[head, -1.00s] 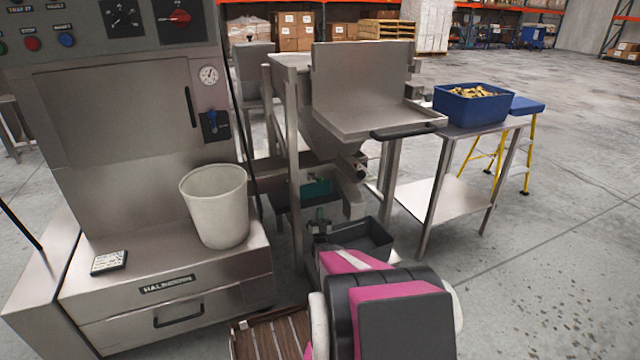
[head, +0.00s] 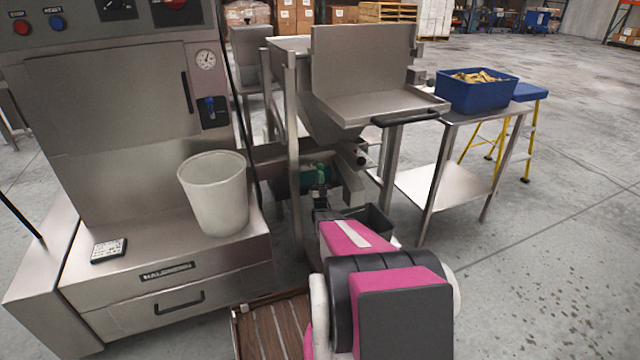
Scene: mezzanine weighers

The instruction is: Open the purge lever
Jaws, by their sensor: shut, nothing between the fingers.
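A small blue lever (head: 211,106) on a dark plate is on the right side of the steel machine's front, just below a round gauge (head: 206,60). It looks like the purge lever, and its handle stands about upright. My gripper (head: 321,178) is at the end of my pink and black arm, in front of the hopper frame. It is to the right of the blue lever and lower in the picture, well apart from it. The gripper is small here and partly merges with the dark and green parts behind; it is shut and empty.
A white bucket (head: 217,200) and a small keypad-like box (head: 109,250) stand on the machine's lower ledge (head: 165,245). The steel hopper (head: 360,75) rises behind my gripper. A side table (head: 440,185) holds a blue bin (head: 476,98). Open floor lies to the right.

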